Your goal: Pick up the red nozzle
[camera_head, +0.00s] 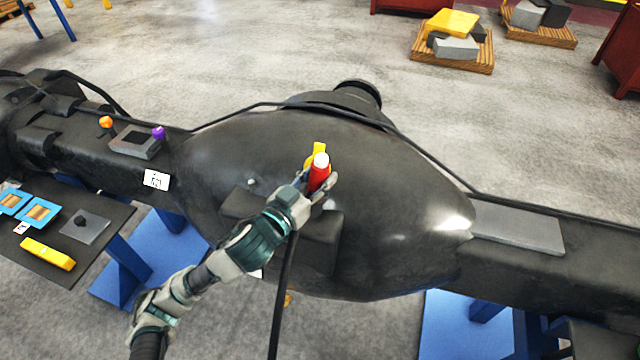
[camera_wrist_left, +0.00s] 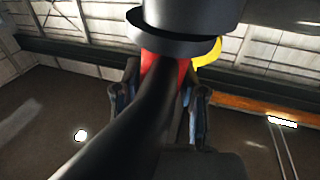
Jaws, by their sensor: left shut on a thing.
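The red nozzle (camera_head: 319,174) has a white tip and stands roughly upright between the fingers of my left gripper (camera_head: 317,190), in front of the large black casting (camera_head: 390,220). My left gripper is shut on it. In the left wrist view the red nozzle (camera_wrist_left: 165,66) shows only in part, between the fingers of my left gripper (camera_wrist_left: 158,95). A black hose (camera_wrist_left: 140,125) and a dark round collar hide much of it. A yellow part (camera_head: 309,160) shows just behind the nozzle. My right gripper is not in view.
A dark table (camera_head: 110,222) at the left holds blue-framed pieces and a yellow block (camera_head: 48,254). An orange knob (camera_head: 106,122) and a purple knob (camera_head: 158,132) sit on the casting's left arm. A pallet (camera_head: 453,62) with blocks stands on the floor behind.

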